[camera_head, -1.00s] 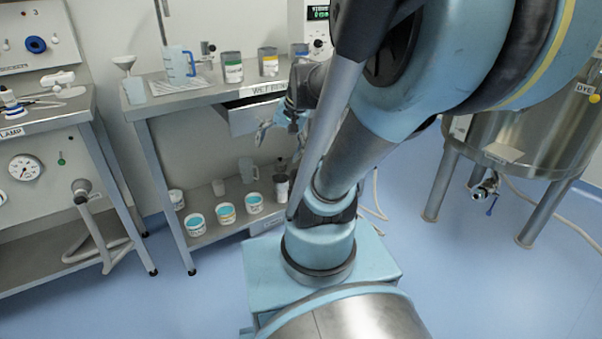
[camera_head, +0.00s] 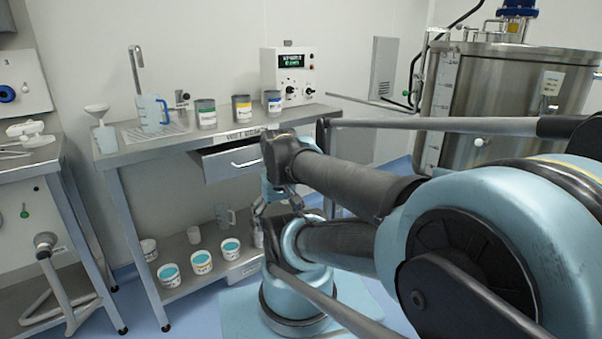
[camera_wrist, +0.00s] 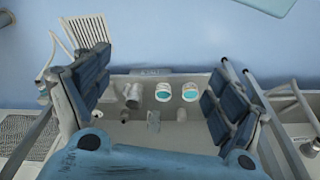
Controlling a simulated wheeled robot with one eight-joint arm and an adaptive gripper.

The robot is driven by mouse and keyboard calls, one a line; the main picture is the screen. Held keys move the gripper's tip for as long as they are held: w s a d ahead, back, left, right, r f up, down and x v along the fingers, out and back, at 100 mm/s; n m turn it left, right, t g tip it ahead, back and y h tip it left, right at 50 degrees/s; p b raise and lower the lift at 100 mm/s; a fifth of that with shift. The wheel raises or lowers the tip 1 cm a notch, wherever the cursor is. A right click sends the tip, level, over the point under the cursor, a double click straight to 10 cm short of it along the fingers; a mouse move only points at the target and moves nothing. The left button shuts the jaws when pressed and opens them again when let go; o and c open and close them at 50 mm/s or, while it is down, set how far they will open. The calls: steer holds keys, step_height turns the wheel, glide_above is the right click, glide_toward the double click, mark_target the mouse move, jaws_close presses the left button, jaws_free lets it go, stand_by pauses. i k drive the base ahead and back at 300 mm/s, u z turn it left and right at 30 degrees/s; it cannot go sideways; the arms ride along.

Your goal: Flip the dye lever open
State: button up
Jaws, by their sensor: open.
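The steel tank (camera_head: 510,95) stands at the right of the head view, with a clear level strip on its side. Its underside and the dye lever are hidden behind my arm, and the wrist view shows neither. My gripper (camera_head: 268,205) is in front of the wet bench, far to the left of the tank, and partly hidden by my arm. In the wrist view my gripper (camera_wrist: 155,92) has its dark padded fingers wide apart, with nothing between them touching. Beyond them are the lower shelf and its pots.
The bench (camera_head: 165,148) holds a blue jug (camera_head: 152,113), several labelled tins and a white control box (camera_head: 290,75). Its drawer (camera_head: 232,163) is partly open near my gripper. Pots (camera_head: 202,262) stand on the lower shelf. A thin rod reaches across in front of the tank.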

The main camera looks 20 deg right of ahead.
mark_target(551, 120)
steer(key=z, duration=2.4)
